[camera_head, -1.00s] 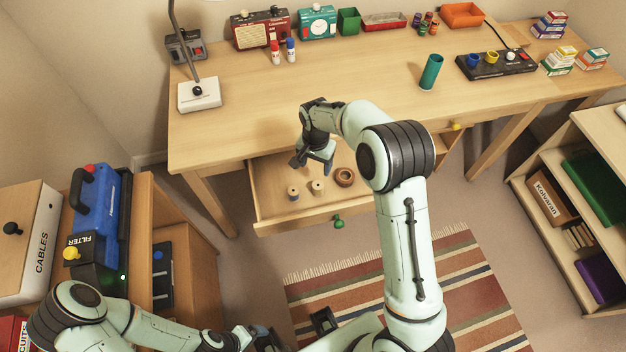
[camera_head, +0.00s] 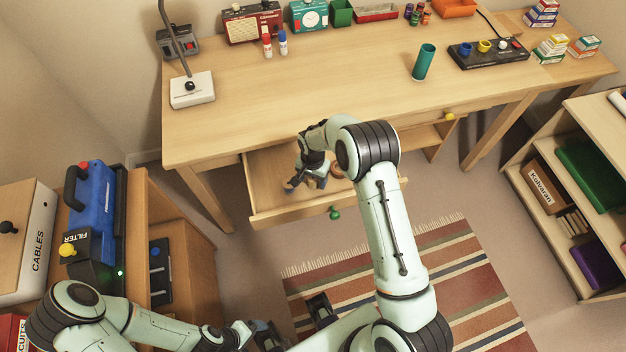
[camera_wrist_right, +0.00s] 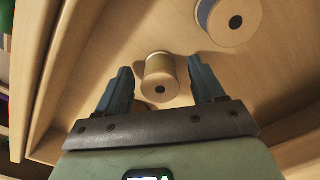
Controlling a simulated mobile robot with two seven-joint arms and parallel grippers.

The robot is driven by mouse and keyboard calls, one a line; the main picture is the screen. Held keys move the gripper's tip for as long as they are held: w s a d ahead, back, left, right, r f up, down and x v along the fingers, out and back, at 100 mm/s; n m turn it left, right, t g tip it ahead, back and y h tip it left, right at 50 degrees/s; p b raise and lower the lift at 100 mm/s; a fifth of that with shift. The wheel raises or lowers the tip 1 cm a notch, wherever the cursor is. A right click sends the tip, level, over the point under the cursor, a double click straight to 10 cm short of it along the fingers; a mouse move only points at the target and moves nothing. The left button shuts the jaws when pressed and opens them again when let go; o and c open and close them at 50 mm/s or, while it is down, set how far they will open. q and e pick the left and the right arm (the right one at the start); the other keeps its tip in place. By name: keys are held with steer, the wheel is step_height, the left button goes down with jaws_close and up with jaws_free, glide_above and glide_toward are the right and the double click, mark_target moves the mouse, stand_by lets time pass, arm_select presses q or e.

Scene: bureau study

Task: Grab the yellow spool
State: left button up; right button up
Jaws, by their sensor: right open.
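In the right wrist view, the yellow spool (camera_wrist_right: 161,78), with dull yellow winding and pale wooden ends, stands between the spread fingertips of my right gripper (camera_wrist_right: 160,82). No finger visibly grips it. A blue-wound spool (camera_wrist_right: 229,20) is farther off to the upper right. In the head view, my right gripper (camera_head: 308,182) reaches down into the open desk drawer (camera_head: 262,190) and hides the yellow spool. My left gripper (camera_head: 268,335) is at the bottom edge, away from the drawer; its fingers are unclear.
A brown ring-shaped object (camera_head: 338,171) lies in the drawer beside my right gripper, partly hidden. The drawer front with its green knob (camera_head: 335,214) is close to my arm. The desk top (camera_head: 300,90) is mostly clear in the middle.

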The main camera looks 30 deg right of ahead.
steer(key=c, duration=1.1)
steer(key=shift+r, duration=0.1)
